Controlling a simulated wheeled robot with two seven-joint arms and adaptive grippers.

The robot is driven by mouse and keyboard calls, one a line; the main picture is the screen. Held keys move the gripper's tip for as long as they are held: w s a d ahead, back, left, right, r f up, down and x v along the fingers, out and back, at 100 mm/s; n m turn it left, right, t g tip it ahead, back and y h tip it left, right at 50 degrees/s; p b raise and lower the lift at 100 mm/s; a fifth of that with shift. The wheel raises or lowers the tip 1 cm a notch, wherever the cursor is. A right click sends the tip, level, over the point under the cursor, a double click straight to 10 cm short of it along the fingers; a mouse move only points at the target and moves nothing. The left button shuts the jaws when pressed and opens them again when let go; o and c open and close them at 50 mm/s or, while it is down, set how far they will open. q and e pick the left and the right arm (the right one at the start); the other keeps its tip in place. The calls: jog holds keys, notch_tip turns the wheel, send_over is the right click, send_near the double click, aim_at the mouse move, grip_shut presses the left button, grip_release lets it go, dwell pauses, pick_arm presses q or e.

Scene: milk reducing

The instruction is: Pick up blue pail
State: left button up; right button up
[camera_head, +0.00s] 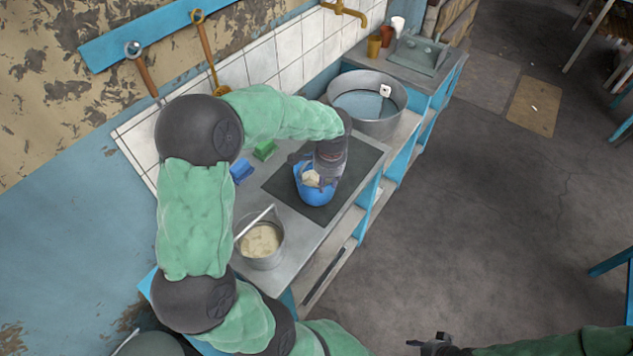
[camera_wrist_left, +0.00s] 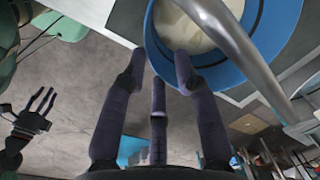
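The blue pail (camera_head: 316,195) stands on a dark square plate on the counter, with pale, creamy contents. My left gripper (camera_head: 318,172) is over its far right rim and hides part of it. In the left wrist view, the pail's blue rim (camera_wrist_left: 264,42) and pale contents are at the top, with a grey handle-like bar across it. The left fingers (camera_wrist_left: 160,66) are spread apart, with the right fingertip overlapping the rim; contact is unclear. My right gripper (camera_head: 432,345) is low in the head view, away from the counter. Its fingers (camera_wrist_left: 40,103) look spread and empty in the wrist view.
A metal pot (camera_head: 261,246) with pale contents and a stick stands nearer on the counter. A large metal basin (camera_head: 372,118) is beyond the dark plate (camera_head: 352,157). Small blue (camera_head: 241,172) and green (camera_head: 265,149) blocks lie near the tiled wall. Open floor (camera_head: 480,220) is right.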

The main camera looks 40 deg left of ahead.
aim_at(326, 189)
pick_arm(q)
notch_tip(326, 189, down, 3)
jog(key=shift+a+f+b, duration=0.1)
jog(key=shift+b, duration=0.25)
grip_shut()
jog(key=shift+w+r, duration=0.1)
jog(key=shift+r, duration=0.1)
